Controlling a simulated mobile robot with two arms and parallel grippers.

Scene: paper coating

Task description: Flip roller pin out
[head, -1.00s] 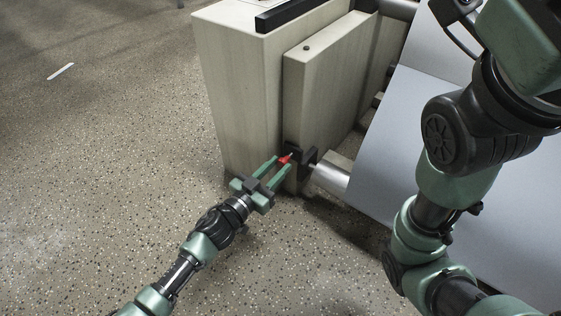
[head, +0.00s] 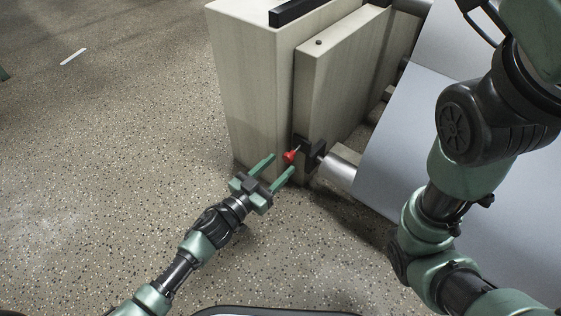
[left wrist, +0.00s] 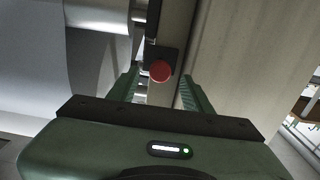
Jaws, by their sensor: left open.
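The red roller pin (head: 290,156) sticks out of a dark bracket (head: 314,151) low on the machine's side, at the end of the metal roller (head: 338,170). My left gripper (head: 281,168) is open, with its two green fingers pointing at the pin and nothing held between them. In the left wrist view the round red pin end (left wrist: 161,71) shows between and beyond the open fingers (left wrist: 158,90). My right arm fills the right side of the head view, but its gripper is out of the picture.
The beige machine housing (head: 245,95) stands just beyond my left gripper. A large pale sheet (head: 400,125) slopes down on the right behind my right arm. The speckled floor (head: 120,150) on the left is clear.

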